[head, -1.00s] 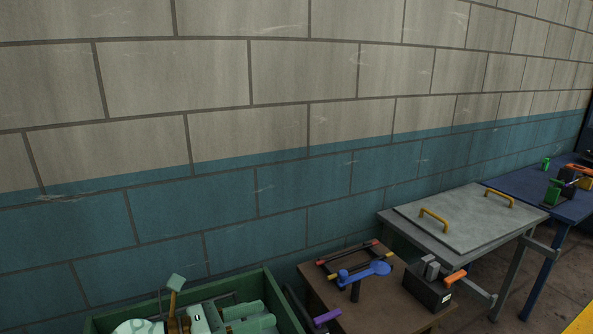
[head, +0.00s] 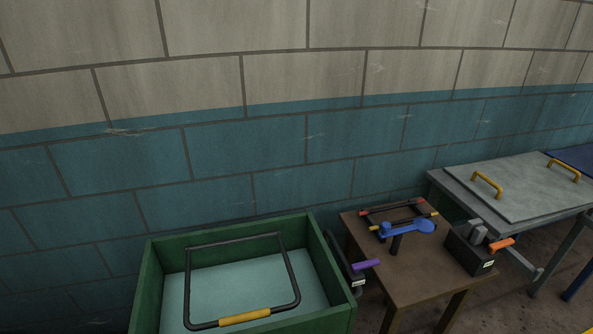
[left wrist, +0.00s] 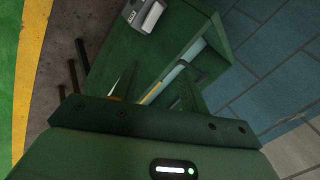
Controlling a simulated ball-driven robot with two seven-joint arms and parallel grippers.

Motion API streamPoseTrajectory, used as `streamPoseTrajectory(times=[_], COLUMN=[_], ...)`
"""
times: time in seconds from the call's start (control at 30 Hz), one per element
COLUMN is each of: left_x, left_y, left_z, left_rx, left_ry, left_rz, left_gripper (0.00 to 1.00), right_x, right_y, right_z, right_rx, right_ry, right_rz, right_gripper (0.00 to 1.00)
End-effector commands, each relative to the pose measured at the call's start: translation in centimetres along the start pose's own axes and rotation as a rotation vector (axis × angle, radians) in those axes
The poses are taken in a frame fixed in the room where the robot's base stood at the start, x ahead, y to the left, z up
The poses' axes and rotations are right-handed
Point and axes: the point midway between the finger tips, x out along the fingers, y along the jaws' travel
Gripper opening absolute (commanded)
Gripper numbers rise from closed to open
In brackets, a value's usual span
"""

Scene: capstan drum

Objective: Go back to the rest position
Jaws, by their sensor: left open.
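My left gripper (left wrist: 157,86) shows in the left wrist view, dark green. Its two fingers stand apart with nothing seen held between them. Beyond the fingers is a green box (left wrist: 112,42), with a pale inner surface and a yellow strip past the fingertips. I cannot tell the gap between the fingers and the box. In the head view a green bin (head: 151,285) stands at the bottom, with a black wire handle (head: 293,268) with a yellow grip (head: 244,316) over its pale teal inside. Neither gripper shows in the head view.
Right of the bin, a brown table (head: 414,270) holds a blue tool (head: 408,228), a rod frame and a black box (head: 470,254) with an orange handle. A grey table with a yellow-handled plate (head: 520,185) is farther right. A block wall (head: 220,150) runs behind.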

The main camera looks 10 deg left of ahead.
Motion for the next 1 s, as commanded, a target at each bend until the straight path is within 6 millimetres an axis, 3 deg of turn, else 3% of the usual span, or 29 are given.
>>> streamPoseTrajectory(times=[0.27,0.37,0.5,0.6,0.7,0.83,1.0], left_x=[8.7,12.0,15.8,16.8,16.7,16.1,15.7], left_y=[9.5,14.3,22.5,27.4,30.7,32.9,33.7], left_z=[2.3,4.6,10.2,14.9,18.9,22.4,23.8], left_rx=[-0.026,-0.056,-0.129,-0.193,-0.249,-0.297,-0.318], left_ry=[-0.021,-0.042,-0.098,-0.148,-0.194,-0.236,-0.252], left_rz=[0.176,0.258,0.385,0.453,0.494,0.518,0.525], left_gripper=[0.44,0.44,0.44,0.44,0.44,0.44,0.44], right_x=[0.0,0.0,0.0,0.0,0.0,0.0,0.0], right_y=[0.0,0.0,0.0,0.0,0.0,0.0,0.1], right_z=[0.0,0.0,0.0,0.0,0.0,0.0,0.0], right_rx=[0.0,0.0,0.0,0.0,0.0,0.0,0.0], right_ry=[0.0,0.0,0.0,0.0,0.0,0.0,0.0], right_rz=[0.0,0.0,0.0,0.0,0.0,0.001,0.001], right_gripper=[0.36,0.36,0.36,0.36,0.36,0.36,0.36])
